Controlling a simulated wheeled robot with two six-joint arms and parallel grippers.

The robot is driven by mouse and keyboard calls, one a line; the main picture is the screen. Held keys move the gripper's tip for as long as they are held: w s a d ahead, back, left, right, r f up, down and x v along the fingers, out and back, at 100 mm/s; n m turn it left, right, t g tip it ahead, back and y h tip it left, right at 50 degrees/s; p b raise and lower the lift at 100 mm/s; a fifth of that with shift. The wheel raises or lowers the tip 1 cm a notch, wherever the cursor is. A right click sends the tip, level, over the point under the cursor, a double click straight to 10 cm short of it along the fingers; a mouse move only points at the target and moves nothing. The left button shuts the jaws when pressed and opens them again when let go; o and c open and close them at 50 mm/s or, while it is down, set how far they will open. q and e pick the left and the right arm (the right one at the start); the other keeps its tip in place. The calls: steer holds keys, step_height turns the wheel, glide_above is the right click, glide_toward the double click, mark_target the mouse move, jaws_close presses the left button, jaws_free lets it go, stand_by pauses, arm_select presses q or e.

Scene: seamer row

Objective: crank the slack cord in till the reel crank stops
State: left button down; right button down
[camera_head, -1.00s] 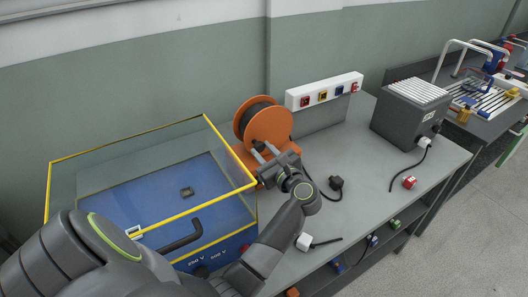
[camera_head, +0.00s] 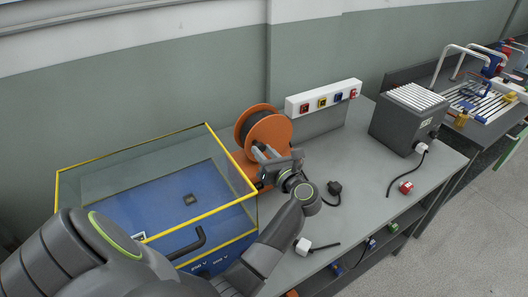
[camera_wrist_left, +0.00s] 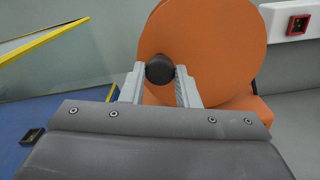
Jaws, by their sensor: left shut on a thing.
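The orange cord reel (camera_head: 265,130) stands on the grey bench, with dark cord wound between its two discs. Its orange disc also fills the middle of the left wrist view (camera_wrist_left: 218,40). My left gripper (camera_head: 262,152) is in front of the reel's face. In the left wrist view its two grey fingers (camera_wrist_left: 160,75) are shut on the black crank knob (camera_wrist_left: 160,69), one finger on each side. The rest of the crank is hidden behind the knob and gripper. A black plug (camera_head: 335,187) on a dark cord lies on the bench right of the gripper. My right gripper is not in view.
A clear box with yellow edges and a blue floor (camera_head: 150,208) stands close left of the reel. A grey finned unit (camera_head: 405,118) stands at the right. The bench between is mostly clear.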

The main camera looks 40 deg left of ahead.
arm_select(q)
steer(key=shift+w+r+m+p, duration=0.15)
steer(key=shift+r+m+p, duration=0.25)
steer(key=shift+m, duration=0.4)
steer(key=c, duration=1.1)
jaws_free()
steer(key=shift+d+f, duration=0.1)
steer(key=shift+d, duration=0.05)
